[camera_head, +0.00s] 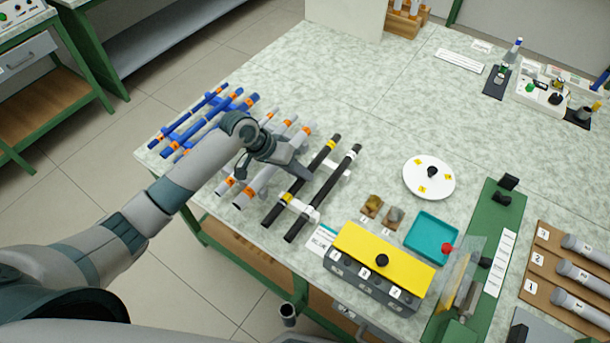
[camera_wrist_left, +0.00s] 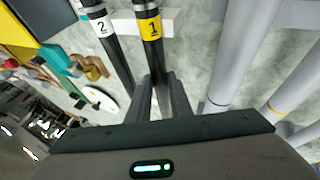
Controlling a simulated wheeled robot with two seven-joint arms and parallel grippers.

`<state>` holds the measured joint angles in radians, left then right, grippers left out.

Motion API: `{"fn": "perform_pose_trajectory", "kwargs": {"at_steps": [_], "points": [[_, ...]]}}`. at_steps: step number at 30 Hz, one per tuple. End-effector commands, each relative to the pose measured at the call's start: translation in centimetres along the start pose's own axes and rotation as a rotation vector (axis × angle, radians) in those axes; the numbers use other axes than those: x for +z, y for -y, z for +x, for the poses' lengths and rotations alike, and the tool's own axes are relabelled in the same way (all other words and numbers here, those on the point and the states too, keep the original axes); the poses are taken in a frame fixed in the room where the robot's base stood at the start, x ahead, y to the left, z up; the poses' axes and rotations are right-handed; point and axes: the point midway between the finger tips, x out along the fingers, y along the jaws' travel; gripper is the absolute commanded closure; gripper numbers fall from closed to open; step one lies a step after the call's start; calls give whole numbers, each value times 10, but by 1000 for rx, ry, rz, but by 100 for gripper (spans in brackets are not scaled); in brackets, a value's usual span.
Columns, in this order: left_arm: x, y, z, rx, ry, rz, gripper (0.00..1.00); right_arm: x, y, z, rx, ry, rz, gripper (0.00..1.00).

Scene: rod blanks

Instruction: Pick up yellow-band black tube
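The yellow-band black tube (camera_head: 301,181) lies slanting on a low white rack, left of a black tube with white bands (camera_head: 324,192). In the left wrist view the yellow-band tube (camera_wrist_left: 151,40) carries a yellow label with a 1, and the white-band tube (camera_wrist_left: 113,50) a label with a 2. My left gripper (camera_head: 300,174) reaches down over the yellow-band tube. In the wrist view its fingers (camera_wrist_left: 161,82) stand close on either side of that tube; whether they press on it I cannot tell. My right gripper is out of view.
Grey tubes (camera_head: 262,180) with orange bands and blue tubes (camera_head: 215,115) lie to the left. A yellow-topped box (camera_head: 375,250), a teal tray (camera_head: 431,238) and a white disc (camera_head: 429,177) stand to the right. The table's back middle (camera_head: 350,90) is clear.

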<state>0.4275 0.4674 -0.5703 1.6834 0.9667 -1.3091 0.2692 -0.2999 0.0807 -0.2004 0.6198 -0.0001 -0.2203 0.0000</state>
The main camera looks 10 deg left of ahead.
Motion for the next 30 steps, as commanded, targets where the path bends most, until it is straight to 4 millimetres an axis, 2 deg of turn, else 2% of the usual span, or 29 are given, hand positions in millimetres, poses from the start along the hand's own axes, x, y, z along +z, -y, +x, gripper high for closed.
{"fn": "perform_pose_trajectory", "kwargs": {"at_steps": [11, 20, 22, 30], "points": [[-1, 0, -2, -1, -1, 0, 94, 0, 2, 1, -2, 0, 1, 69], [-12, -12, -24, 0, -4, 3, 94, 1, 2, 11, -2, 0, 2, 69], [-16, -18, -34, 0, -4, 4, 94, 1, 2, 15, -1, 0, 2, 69], [-10, -79, -40, 3, -3, 6, 94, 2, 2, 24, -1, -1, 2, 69]]}}
